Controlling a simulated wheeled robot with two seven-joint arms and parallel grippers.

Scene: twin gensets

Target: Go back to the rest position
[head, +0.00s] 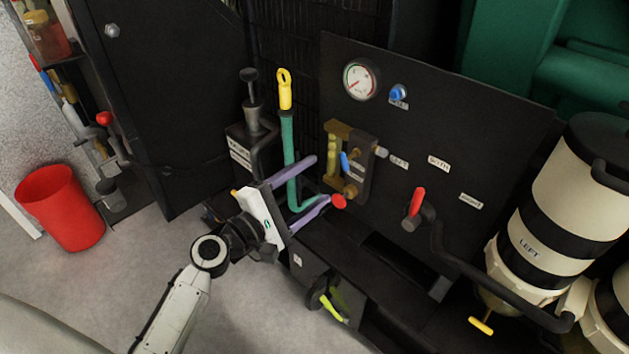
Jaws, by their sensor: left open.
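My left gripper (321,181) is open in the head view, with its two purple fingers spread apart and pointing right toward the black panel (440,130). My left arm (175,310) comes up from the bottom left. My right gripper is not in view.
The panel carries a gauge (360,80), a blue knob (398,92), a brass valve block (350,160) and a red-handled lever (416,202). White and black canisters (560,190) stand at the right. A red bucket (60,208) stands at the left. Floor (120,270) is clear beside my arm.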

